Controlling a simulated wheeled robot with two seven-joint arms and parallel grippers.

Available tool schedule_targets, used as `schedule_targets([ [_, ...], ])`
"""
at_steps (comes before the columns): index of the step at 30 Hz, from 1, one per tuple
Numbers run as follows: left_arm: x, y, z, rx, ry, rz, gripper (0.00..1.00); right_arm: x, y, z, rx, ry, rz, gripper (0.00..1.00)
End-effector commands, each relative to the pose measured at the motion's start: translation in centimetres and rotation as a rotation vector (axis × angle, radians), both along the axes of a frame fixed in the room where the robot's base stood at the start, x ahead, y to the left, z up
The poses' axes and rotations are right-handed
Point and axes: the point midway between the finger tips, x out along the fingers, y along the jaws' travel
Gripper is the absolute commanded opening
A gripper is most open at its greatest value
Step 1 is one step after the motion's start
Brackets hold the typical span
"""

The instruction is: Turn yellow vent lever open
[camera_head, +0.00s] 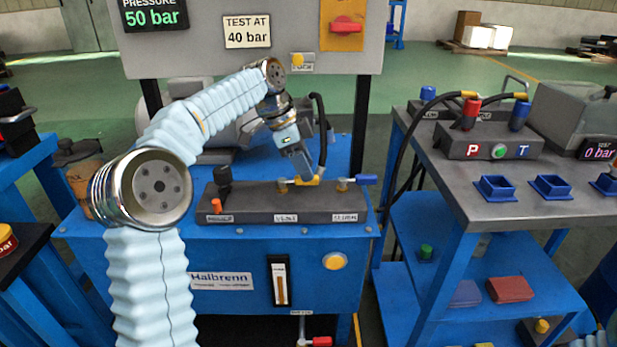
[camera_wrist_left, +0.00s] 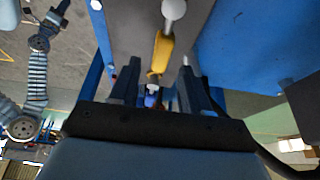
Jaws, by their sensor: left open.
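The yellow vent lever (camera_head: 308,181) lies across the top of the dark valve block (camera_head: 250,216), above the label VENT. My left gripper (camera_head: 305,176) points down at the lever from above and partly hides it. In the left wrist view, the yellow lever (camera_wrist_left: 162,52) shows ahead, between the lines of the two fingers. The open left gripper (camera_wrist_left: 158,75) has a gap between its fingers. Whether a finger touches the lever I cannot tell. My right gripper is not in view.
A black hose (camera_head: 319,130) rises close behind the gripper. The panel (camera_head: 200,40) stands above, with a display reading 50 bar. A side bench (camera_head: 480,185) stands at right.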

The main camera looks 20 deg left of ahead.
Motion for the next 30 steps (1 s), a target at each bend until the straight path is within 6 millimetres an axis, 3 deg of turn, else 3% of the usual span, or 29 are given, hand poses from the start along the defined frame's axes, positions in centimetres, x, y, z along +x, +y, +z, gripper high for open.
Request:
schedule_targets([
  [6, 0.4, -0.8, -2.1, 0.000, 0.000, -0.001, 0.47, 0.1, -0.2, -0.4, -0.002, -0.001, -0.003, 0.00],
  [15, 0.4, -0.9, -2.3, 0.000, -0.001, 0.000, 0.47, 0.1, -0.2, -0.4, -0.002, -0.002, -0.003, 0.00],
  [24, 0.4, -0.9, -2.3, 0.000, -0.001, 0.000, 0.02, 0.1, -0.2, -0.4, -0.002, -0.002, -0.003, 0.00],
  [30, 0.4, -0.8, -2.2, 0.000, -0.001, 0.000, 0.00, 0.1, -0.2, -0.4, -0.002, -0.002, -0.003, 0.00],
])
